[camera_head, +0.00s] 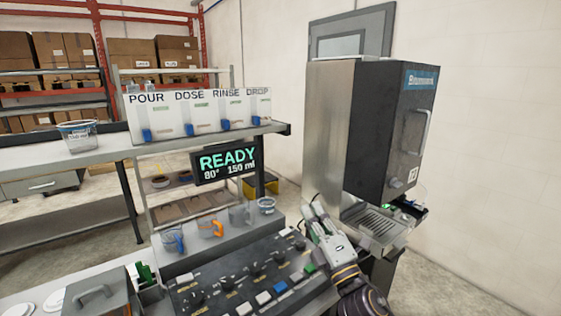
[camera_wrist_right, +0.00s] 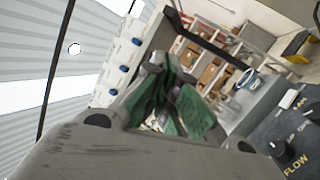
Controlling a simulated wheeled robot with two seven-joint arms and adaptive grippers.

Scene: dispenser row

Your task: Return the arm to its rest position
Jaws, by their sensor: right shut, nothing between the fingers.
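My right arm comes in from the lower right in the head view. My right gripper (camera_head: 316,212) is shut and empty, with its fingers pointing up and away above the right end of the dark control panel (camera_head: 222,290). It is beside the panel's far right corner and left of the large dispenser machine's drip tray (camera_head: 372,222). In the right wrist view the green finger pads (camera_wrist_right: 172,100) are close together with nothing held.
The tall machine (camera_head: 376,130) stands close on the right. A READY display (camera_head: 226,163) hangs under the shelf of labelled dispensers (camera_head: 200,112). Open air lies above the panel.

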